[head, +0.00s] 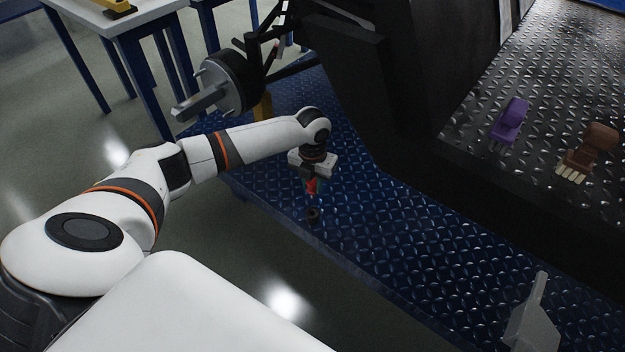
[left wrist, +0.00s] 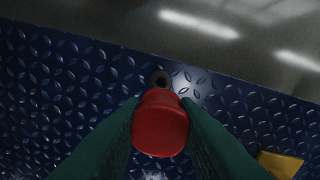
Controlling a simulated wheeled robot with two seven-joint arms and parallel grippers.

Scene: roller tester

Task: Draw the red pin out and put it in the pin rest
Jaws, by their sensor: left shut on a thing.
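The red pin (left wrist: 160,124) is between the green fingers of my left gripper (left wrist: 158,128) in the left wrist view, and the fingers are shut on it. In the head view the red pin (head: 311,186) hangs below my left gripper (head: 312,182), over the blue tread plate. A small dark round holder with a hole (head: 313,215) stands on the plate just below the pin; it also shows in the left wrist view (left wrist: 160,78), just beyond the pin's head. The pin's lower end is hidden in the wrist view. I cannot tell whether this holder is the pin rest. My right gripper is not in view.
The blue tread plate (head: 400,235) has an edge close to the holder. A dark machine body (head: 385,90) rises behind. A grey bracket (head: 531,322) stands at lower right.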

